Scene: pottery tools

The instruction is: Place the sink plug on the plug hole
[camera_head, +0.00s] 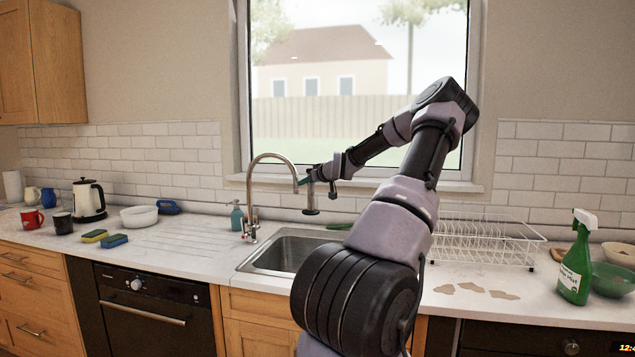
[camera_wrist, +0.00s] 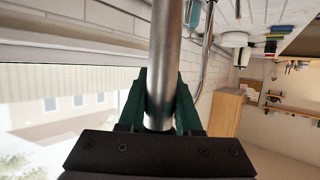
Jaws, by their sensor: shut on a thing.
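My gripper (camera_head: 309,177) is shut on a metal cylinder, which I take to be the sink plug (camera_head: 310,198). It hangs upright below the fingers, with a wider dark foot, above the sink and just right of the tap spout. In the wrist view the plug's bright metal shaft (camera_wrist: 164,55) runs between the green fingers of my gripper (camera_wrist: 162,105); its far end is out of frame. The steel sink (camera_head: 262,262) lies in the counter below, partly behind my arm. The plug hole is hidden in both views.
The curved tap (camera_head: 250,185) stands close left of the plug. A soap bottle (camera_head: 237,216) is beside it. A white dish rack (camera_head: 480,240) and a green spray bottle (camera_head: 574,265) stand right. Sponges (camera_head: 114,240) lie left.

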